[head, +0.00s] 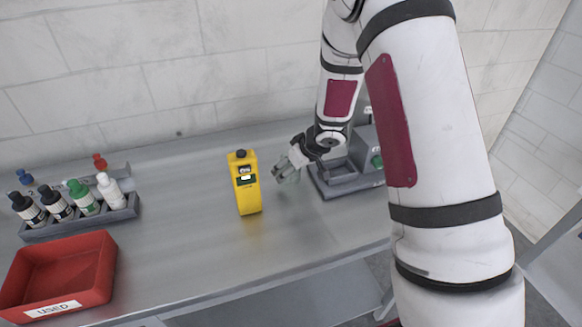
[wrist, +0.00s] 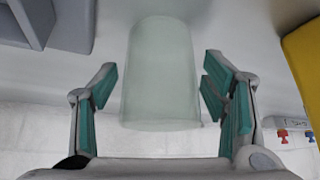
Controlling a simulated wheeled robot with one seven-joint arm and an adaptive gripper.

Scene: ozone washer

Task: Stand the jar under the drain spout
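The jar (wrist: 160,75) is a pale, translucent greenish cylinder in the middle of the wrist view. My gripper (wrist: 160,80) has its teal-padded fingers on both sides of it, with narrow gaps showing, so it looks open around the jar. In the head view my gripper (head: 287,172) is low over the bench, between the yellow device and the grey washer (head: 345,182); the jar is hard to make out there. My arm hides much of the washer. I cannot make out the drain spout. Dark grey parts also show at the upper left of the wrist view.
A yellow handheld device (head: 246,185) stands upright left of my gripper. Farther left are a rack (head: 85,228) of several bottles and a red bin (head: 60,275) marked USED. The bench (head: 190,255) is clear in front of the device. A tiled wall (head: 180,70) runs behind.

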